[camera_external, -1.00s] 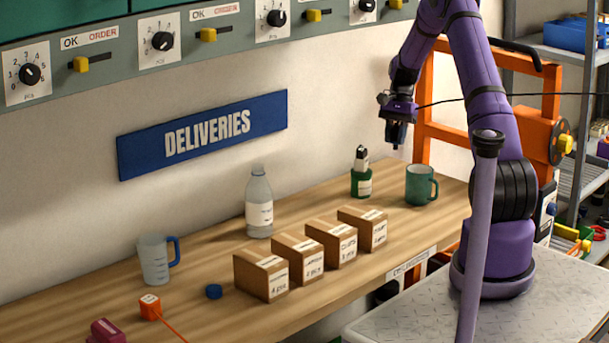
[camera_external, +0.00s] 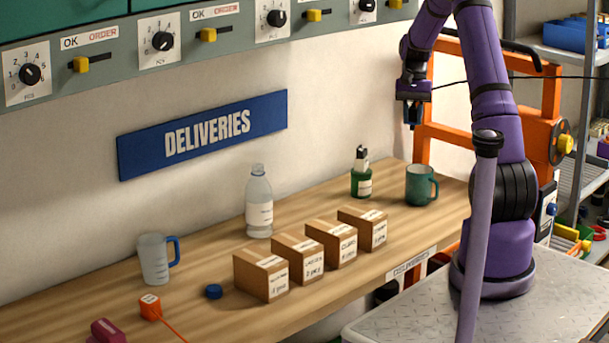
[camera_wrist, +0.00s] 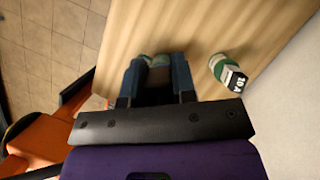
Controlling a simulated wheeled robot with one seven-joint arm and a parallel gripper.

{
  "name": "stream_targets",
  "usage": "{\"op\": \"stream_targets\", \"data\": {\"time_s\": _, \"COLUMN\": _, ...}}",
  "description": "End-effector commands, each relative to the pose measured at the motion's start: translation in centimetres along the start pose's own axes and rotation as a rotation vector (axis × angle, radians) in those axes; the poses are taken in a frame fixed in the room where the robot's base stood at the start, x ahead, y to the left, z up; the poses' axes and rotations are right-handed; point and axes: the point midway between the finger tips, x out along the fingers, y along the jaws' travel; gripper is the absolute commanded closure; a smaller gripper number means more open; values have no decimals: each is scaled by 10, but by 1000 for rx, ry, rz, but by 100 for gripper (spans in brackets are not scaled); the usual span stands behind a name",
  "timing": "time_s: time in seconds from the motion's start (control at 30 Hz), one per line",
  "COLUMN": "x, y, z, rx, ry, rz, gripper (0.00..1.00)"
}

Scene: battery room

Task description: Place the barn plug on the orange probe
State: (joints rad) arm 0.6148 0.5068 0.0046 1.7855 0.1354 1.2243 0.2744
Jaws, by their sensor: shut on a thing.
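My gripper (camera_external: 413,122) hangs high above the far right end of the wooden table, pointing down. In the wrist view its blue-grey fingers (camera_wrist: 158,66) are shut on a small dark thing (camera_wrist: 158,77), mostly hidden between them; I cannot tell its shape or whether it is the barn plug. A small orange block with an orange cable, which looks like the orange probe (camera_external: 150,307), lies on the table at the lower left, far from my gripper. A maroon block (camera_external: 105,331) lies beside it at the picture's bottom edge; I cannot tell what it is.
On the table (camera_external: 205,262) stand a measuring jug (camera_external: 154,260), a blue cap (camera_external: 213,291), a clear bottle (camera_external: 259,205), several labelled cartons (camera_external: 261,275), a green bottle (camera_external: 361,180) and a green mug (camera_external: 418,185). An orange frame (camera_external: 551,90) stands close right of my gripper.

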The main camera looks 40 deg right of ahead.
Motion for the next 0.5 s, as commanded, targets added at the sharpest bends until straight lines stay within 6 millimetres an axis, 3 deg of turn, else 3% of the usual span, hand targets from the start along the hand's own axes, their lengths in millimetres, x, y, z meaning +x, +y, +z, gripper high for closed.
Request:
{"op": "stream_targets", "data": {"time_s": 0.27, "x": 64, "y": -86, "z": 57, "rx": 61, "ry": -4, "rz": -24, "gripper": 98}}
{"op": "stream_targets", "data": {"time_s": 0.5, "x": 122, "y": -160, "z": 119, "rx": 126, "ry": -2, "rz": -51, "gripper": 98}}
